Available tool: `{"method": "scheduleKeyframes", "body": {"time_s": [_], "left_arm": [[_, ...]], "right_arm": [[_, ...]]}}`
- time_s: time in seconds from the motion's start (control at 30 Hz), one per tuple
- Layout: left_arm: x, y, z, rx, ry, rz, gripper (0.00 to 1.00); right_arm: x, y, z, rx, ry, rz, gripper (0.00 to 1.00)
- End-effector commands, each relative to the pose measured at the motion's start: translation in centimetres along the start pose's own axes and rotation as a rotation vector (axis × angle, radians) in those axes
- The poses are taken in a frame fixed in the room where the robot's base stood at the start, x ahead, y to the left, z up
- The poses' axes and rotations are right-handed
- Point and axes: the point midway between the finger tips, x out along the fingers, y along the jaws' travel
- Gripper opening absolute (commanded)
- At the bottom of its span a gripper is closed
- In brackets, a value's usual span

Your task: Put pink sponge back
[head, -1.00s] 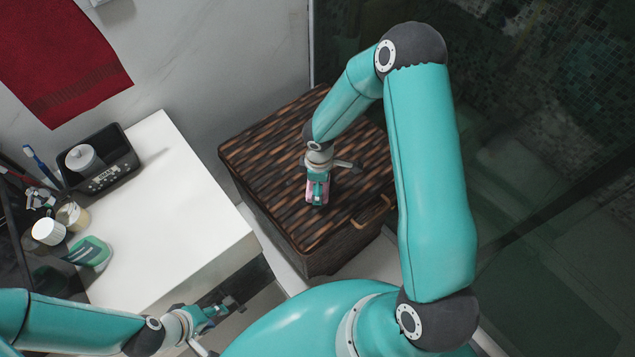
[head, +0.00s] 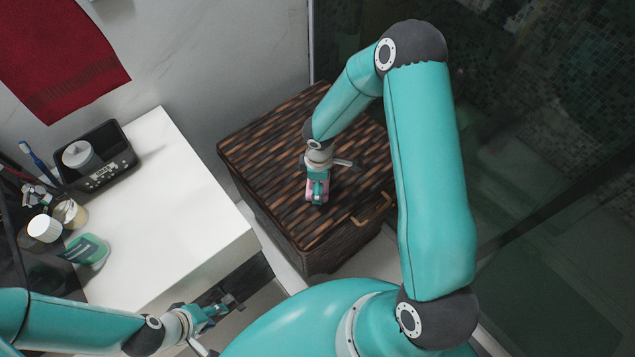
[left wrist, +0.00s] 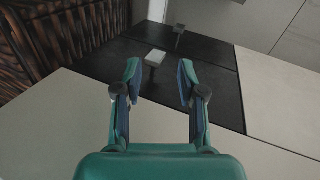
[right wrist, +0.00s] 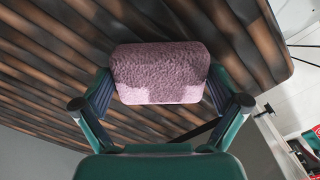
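The pink sponge (right wrist: 160,73) sits between the two fingers of my right gripper (right wrist: 160,88), which touch its sides. In the head view, my right gripper (head: 317,190) is low over the lid of the brown woven basket (head: 268,150), with a little pink of the sponge showing under it. Whether the sponge touches the lid, I cannot tell. My left gripper (head: 230,303) is beside the front of the white counter, over the floor. In the left wrist view it is open and empty (left wrist: 160,85).
The white counter (head: 180,205) at left holds a black tray (head: 122,170) with a white round jar, a green bottle (head: 88,251), white-capped containers and a toothbrush (head: 35,160). A red towel (head: 60,60) hangs above. Dark glass (head: 540,150) borders the right. The counter's middle is clear.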

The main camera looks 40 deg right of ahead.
Motion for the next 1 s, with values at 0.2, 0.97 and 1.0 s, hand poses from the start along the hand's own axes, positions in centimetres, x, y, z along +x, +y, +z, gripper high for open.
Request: {"method": "scheduleKeyframes", "body": {"time_s": [0.2,0.97,1.0], "left_arm": [[0.0,0.0,0.0,0.0,0.0,0.0,0.4],[-0.1,0.0,0.0,0.0,0.0,0.0,0.4],[-0.1,0.0,0.0,0.0,0.0,0.0,0.4]], "right_arm": [[0.0,0.0,0.0,0.0,0.0,0.0,1.0],[-10.2,0.1,-0.1,0.001,0.002,0.004,1.0],[-10.6,0.1,-0.1,0.0,0.001,0.003,1.0]]}}
